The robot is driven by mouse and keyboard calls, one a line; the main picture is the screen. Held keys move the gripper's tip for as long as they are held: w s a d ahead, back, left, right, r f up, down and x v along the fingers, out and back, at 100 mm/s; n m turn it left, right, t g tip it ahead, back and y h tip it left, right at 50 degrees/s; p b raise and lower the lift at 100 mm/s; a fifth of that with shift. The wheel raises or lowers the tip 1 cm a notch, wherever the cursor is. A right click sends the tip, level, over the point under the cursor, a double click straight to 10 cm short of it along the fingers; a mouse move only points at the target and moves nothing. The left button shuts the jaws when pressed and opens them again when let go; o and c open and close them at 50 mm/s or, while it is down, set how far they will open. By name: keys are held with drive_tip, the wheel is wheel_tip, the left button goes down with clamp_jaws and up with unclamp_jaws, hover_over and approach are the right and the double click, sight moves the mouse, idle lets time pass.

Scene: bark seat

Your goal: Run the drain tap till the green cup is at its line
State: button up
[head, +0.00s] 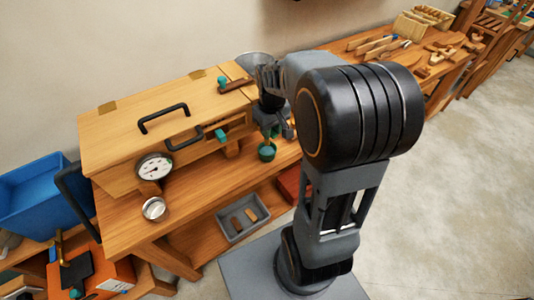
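The green cup (267,153) stands upright on the wooden bench near the right end of a long wooden box (135,128). Its inside, level and line are too small to read. My gripper (270,131) points down just above and behind the cup, partly hidden by my arm. I cannot tell if its fingers are open or shut, or if they touch anything. A drain tap is not clearly visible; the area around the gripper is crowded and partly covered. A teal part (220,135) sits on the box front, and a teal knob (222,82) is on top.
A round dial gauge (154,167) is on the box's front left, with a round metal piece (154,208) on the bench (130,225). A grey tray (243,222) is on the lower shelf. A blue bin (40,195) stands left. Tools lie on the right bench (440,85).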

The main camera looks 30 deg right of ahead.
drive_tip(key=c, duration=0.4)
drive_tip(key=shift+w+d+n, duration=0.15)
drive_tip(key=shift+d+n, duration=0.25)
drive_tip(key=shift+n, duration=0.65)
drive_tip(key=shift+w+d+n, duration=0.1)
drive_tip(key=shift+d+n, duration=0.3)
drive_tip(key=shift+n, duration=0.65)
